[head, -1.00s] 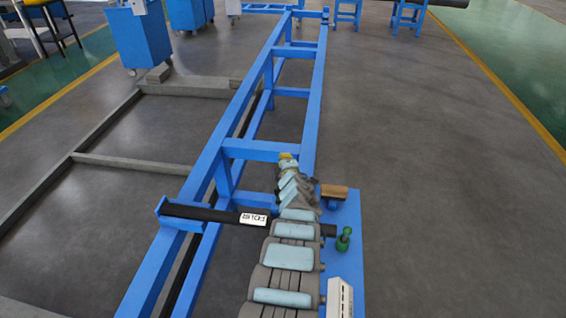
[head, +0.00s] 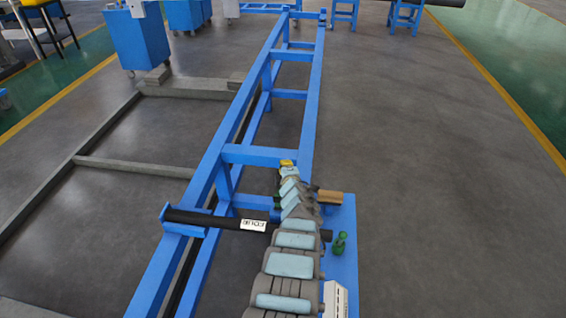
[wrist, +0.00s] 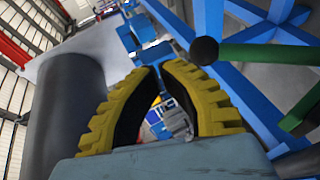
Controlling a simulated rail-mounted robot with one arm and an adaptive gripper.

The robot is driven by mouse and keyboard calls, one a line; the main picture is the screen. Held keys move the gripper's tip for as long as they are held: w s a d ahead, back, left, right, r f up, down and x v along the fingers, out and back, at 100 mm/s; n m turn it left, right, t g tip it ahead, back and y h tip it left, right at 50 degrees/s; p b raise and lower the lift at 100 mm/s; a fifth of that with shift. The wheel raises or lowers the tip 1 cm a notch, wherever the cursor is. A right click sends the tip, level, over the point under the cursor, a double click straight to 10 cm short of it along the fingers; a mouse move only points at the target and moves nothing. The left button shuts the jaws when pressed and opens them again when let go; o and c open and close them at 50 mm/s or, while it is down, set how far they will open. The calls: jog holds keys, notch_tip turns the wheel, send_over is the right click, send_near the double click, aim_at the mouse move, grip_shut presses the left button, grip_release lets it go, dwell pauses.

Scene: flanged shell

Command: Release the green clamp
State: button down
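The green clamp (head: 340,243) stands on a blue plate (head: 346,278) right of my arm in the head view, close to the end of a dark tube. My gripper (head: 287,163) is beyond the clamp in that view, with a yellow tip, apart from it. In the wrist view, the two yellow ribbed fingers of my gripper (wrist: 160,68) arch inward and their tips appear to meet, with nothing seen held. Green bars, one with a black round end (wrist: 205,50), show at the right there; I cannot tell whether they belong to the clamp.
A long blue frame (head: 230,170) runs away from me. The dark tube (head: 205,219) with a white label crosses it under my arm. A brown block (head: 330,197) lies beyond the clamp. A blue cabinet (head: 140,42) stands far left. The grey floor at right is clear.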

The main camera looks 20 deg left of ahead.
jog(key=s+d+r+p, duration=0.3)
jog(key=s+r+p, duration=0.1)
jog(key=r+p, duration=0.4)
jog(key=shift+s+d+r, duration=0.25)
jog(key=shift+d+r, duration=0.15)
dwell(0.4)
